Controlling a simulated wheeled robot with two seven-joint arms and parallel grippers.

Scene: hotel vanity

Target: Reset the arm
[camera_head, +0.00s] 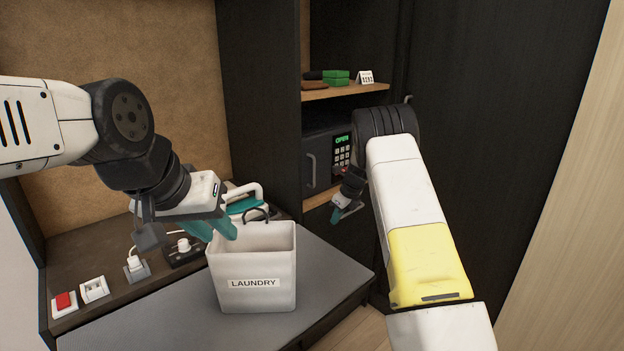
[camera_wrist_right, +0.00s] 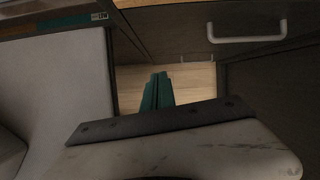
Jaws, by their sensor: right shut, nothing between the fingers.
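My right gripper (camera_head: 337,214) hangs in front of the cabinet, right of the laundry bin, apart from it. In the right wrist view its teal fingers (camera_wrist_right: 157,92) are together with nothing between them, above the wooden floor. My left gripper (camera_head: 218,230) points down with teal fingers at the back left rim of the white laundry bin (camera_head: 252,262). Whether those fingers are open or touch the bin, I cannot tell.
The bin stands on a grey-topped bench (camera_head: 170,310). A safe (camera_head: 322,160) with a lit green display sits in the dark cabinet, under a wooden shelf (camera_head: 345,91) with green items. A hairdryer (camera_head: 245,200), partly hidden, and sockets (camera_head: 94,289) are behind the bench.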

